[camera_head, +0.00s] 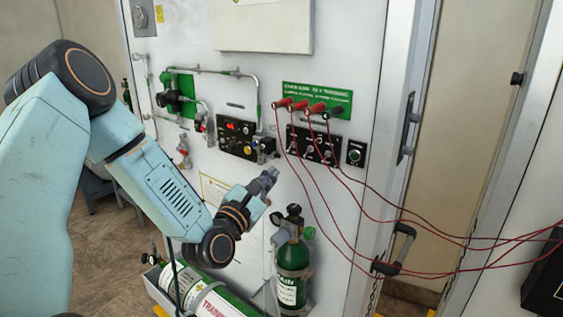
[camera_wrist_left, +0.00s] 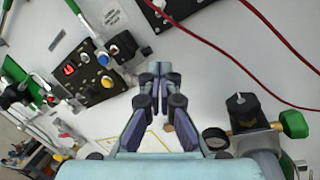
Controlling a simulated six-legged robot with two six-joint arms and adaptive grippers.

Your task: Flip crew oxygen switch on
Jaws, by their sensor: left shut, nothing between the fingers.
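My left gripper (camera_head: 268,178) is shut and empty, in front of the white panel wall. It also shows in the left wrist view (camera_wrist_left: 155,70), fingertips together. A black control panel (camera_head: 238,138) with a red display and small knobs is above and left of the fingertips; it also shows in the left wrist view (camera_wrist_left: 93,92). A second black panel (camera_head: 313,146) with several small switches is up and to the right. A small black box (camera_head: 356,152) with one round control is beside it. I cannot tell which control is the crew oxygen switch. My right gripper is out of view.
Red leads (camera_head: 340,232) run from plugs under a green sign (camera_head: 318,98) across the right side. A green oxygen cylinder (camera_head: 292,262) with a valve stands below the gripper. Pipes and a green-backed valve (camera_head: 178,95) are at the left. A door handle (camera_head: 396,250) juts out at the right.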

